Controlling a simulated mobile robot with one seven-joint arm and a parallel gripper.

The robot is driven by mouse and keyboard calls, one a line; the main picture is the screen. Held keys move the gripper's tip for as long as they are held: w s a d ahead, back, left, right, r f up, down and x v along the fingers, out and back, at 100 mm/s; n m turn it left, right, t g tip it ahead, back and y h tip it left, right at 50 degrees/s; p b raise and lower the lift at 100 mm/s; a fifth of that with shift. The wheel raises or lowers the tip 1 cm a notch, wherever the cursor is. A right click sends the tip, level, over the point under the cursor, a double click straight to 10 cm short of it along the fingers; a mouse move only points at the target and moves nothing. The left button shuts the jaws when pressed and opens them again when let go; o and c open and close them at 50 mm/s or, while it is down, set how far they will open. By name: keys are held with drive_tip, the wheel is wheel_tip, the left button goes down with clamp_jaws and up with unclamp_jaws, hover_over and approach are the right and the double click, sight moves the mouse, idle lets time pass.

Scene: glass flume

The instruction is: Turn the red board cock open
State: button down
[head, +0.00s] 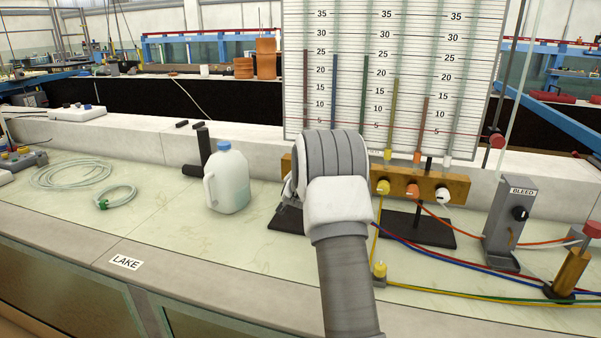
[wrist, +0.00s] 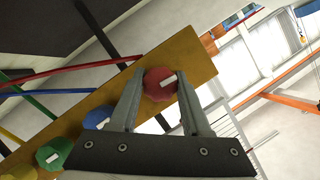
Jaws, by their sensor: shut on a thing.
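The red board cock (wrist: 158,88) is a round faceted knob with a white bar mark on its face, on a brass-coloured block (wrist: 185,68). In the wrist view my gripper (wrist: 159,80) has one finger on each side of it and is shut on it. The white bar lies slanted, rising to the right. In the head view my own arm hides the red cock and my fingertips. The left end of the block (head: 286,163) just shows there.
Blue (wrist: 97,117) and green (wrist: 53,153) cocks sit beside the red one. Yellow (head: 382,187), orange (head: 412,191) and white (head: 442,195) cocks show right of my arm. A scaled tube board (head: 345,90) stands above. A jug (head: 228,180) stands left; a BLEED post (head: 508,225) stands right.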

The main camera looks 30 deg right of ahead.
drive_tip(key=shift+n+g+p, duration=0.4)
drive_tip(key=shift+p, duration=0.05)
idle(0.3)
drive_tip(key=shift+c, duration=1.9)
unclamp_jaws()
drive_tip(key=v, duration=1.7)
drive_tip(key=shift+s+p, duration=0.2)
drive_tip(key=shift+p, duration=0.1)
drive_tip(key=shift+a+f, duration=0.1)
drive_tip(key=shift+a, duration=0.05)
